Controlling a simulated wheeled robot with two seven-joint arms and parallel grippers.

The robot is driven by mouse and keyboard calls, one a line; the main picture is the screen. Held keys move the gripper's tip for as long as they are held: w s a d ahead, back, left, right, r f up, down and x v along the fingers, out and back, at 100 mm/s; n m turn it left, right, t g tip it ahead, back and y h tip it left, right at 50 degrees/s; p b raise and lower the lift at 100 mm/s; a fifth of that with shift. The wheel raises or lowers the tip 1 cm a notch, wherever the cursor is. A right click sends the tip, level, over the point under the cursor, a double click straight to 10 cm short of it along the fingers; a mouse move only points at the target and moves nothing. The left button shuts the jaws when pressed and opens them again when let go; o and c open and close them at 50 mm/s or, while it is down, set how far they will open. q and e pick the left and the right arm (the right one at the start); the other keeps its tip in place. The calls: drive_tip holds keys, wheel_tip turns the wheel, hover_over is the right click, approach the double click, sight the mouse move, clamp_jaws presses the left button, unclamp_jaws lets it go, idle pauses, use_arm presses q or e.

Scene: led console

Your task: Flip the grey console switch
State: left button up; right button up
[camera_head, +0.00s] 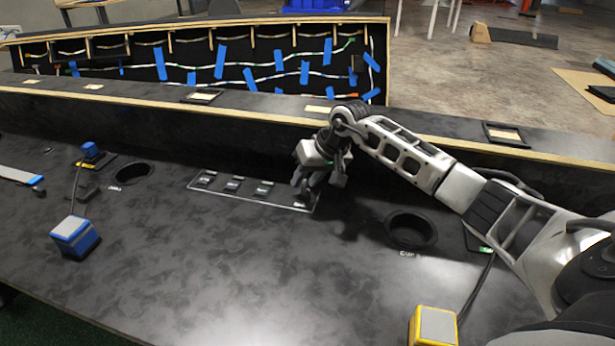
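A dark panel with a pale outline (220,190) lies on the black console top and bears a row of several switches. The switches to the left of my gripper show as small dark tabs with pale labels, such as this one (263,188). I cannot tell by colour which one is the grey switch. My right gripper (312,190) points down over the right end of the panel and partly hides the switch there. Its dark fingers are low, close to the panel; contact and the gap between the tips are unclear. My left gripper is not in view.
Round recesses (411,231) and (130,173) flank the panel. A raised ledge with a wooden edge (230,114) runs behind. The middle front is clear.

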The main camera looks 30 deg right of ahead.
clamp_jaws()
